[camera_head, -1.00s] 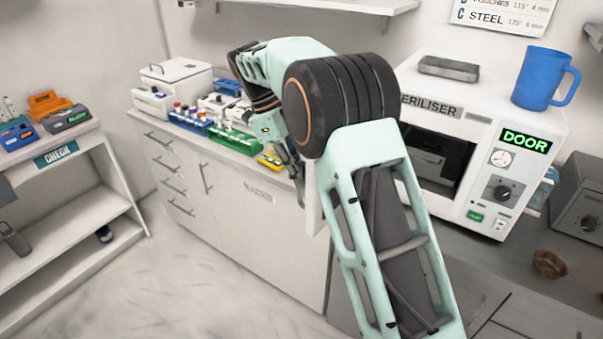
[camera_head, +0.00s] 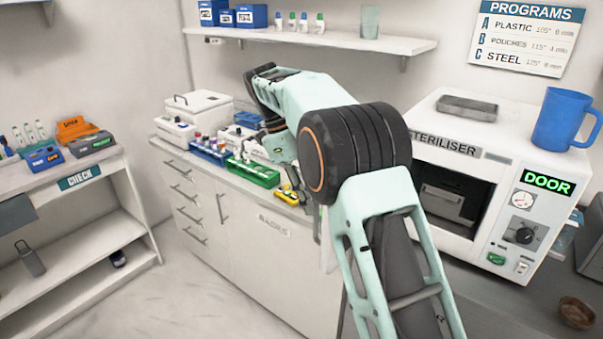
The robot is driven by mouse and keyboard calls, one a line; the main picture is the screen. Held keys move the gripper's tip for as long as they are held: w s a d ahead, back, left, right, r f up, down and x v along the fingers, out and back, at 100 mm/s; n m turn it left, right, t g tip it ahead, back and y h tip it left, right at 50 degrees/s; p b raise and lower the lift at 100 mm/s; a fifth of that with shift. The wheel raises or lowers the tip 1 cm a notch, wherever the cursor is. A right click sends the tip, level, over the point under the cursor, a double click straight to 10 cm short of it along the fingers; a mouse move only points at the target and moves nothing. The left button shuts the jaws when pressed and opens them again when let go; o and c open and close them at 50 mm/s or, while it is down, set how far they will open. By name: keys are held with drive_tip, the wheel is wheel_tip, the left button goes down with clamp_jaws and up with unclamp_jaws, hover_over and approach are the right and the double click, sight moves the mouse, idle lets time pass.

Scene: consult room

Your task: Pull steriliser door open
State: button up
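The steriliser (camera_head: 520,170) is a white box on the counter at the right, with a green lit DOOR sign on its front. Its dark chamber (camera_head: 470,192) shows uncovered beside my arm, with a grey tray inside. A pale upright panel (camera_head: 328,252) shows in a narrow strip left of my forearm; it looks like the door swung out, mostly hidden by the arm. My gripper (camera_head: 304,196) points down near this panel's top, in front of the counter. Its fingers are small and partly hidden, so whether they grip the panel's edge cannot be told.
A blue mug (camera_head: 563,118) and a grey tray (camera_head: 468,107) stand on the steriliser. A brown bowl (camera_head: 577,312) sits on the counter at lower right. Racks of vials, including a green one (camera_head: 253,173), stand left of my gripper. The floor at lower left is clear.

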drive_tip(key=v, duration=0.8)
drive_tip(key=shift+r, duration=0.2)
idle(0.4)
